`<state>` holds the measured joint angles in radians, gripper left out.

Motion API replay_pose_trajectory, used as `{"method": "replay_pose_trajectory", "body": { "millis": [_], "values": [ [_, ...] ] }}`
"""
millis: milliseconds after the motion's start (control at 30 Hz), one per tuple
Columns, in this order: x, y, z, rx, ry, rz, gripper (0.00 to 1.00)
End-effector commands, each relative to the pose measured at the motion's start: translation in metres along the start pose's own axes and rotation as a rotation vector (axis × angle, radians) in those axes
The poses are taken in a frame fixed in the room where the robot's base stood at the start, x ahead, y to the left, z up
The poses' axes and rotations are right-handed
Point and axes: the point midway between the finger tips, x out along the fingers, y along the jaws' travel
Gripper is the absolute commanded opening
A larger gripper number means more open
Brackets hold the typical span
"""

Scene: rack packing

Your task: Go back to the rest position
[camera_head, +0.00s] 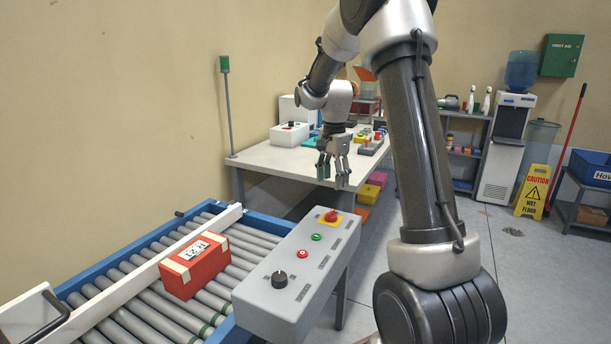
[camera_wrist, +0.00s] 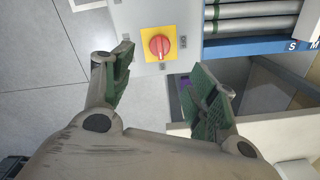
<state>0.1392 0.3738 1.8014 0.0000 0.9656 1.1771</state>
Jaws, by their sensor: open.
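My gripper (camera_head: 333,172) hangs fingers-down in the head view, beyond the far end of the grey control box (camera_head: 300,262) and in front of the white table. Its fingers are spread with nothing between them. In the wrist view my gripper (camera_wrist: 163,92) also shows open and empty, with green pads on its fingers. The red rotary switch on its yellow plate (camera_wrist: 160,44) lies beyond the fingertips there, apart from them. A red box with a white label (camera_head: 194,266) rests on the roller conveyor (camera_head: 150,309), left of the control box.
The white table (camera_head: 275,159) behind my gripper carries a white box (camera_head: 290,133) and several small coloured items. A pole with a green top (camera_head: 228,105) stands at its left corner. A yellow wet-floor sign (camera_head: 532,192) stands at the right.

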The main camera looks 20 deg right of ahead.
Motion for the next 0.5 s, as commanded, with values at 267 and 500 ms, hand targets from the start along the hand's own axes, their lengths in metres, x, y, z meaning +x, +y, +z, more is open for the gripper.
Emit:
{"method": "replay_pose_trajectory", "body": {
  "millis": [267, 500],
  "values": [
    [0.000, 0.000, 0.000, -0.073, 0.000, 0.000, 0.58],
    [0.017, 0.040, 0.017, -0.458, -0.044, 0.061, 0.58]
  ]
}}
